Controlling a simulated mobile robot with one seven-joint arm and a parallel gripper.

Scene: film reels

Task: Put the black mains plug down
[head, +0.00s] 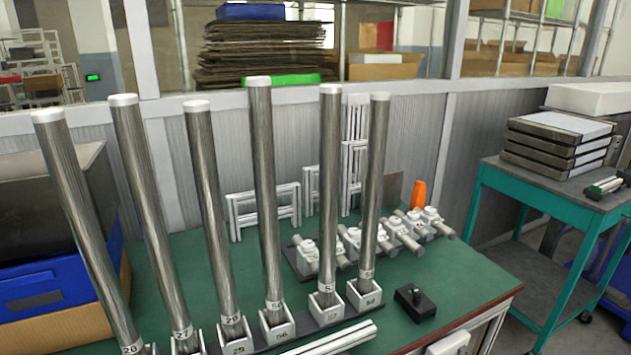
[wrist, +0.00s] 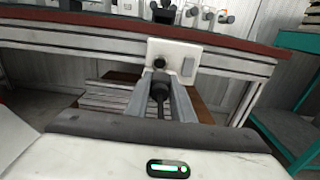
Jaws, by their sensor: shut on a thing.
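The black mains plug (wrist: 158,93) is between the two grey fingers of my gripper (wrist: 163,80), which is shut on it, in the wrist view. Beyond the fingertips is a white socket plate (wrist: 186,50) on the front of the workbench, below its red-brown edge. The plate has a dark round spot on its left and a grey square on its right. I cannot tell whether the plug touches the plate. My gripper and the plug do not show in the head view. A white box, probably the same socket, shows at the bench's front edge (head: 450,344).
The green bench top (head: 440,268) carries a row of tall metal tubes (head: 262,180) in numbered white holders. A black box with a knob (head: 415,301) sits right of them, with bare bench around it. A teal cart (head: 545,207) with stacked flat cases (head: 560,140) stands at right.

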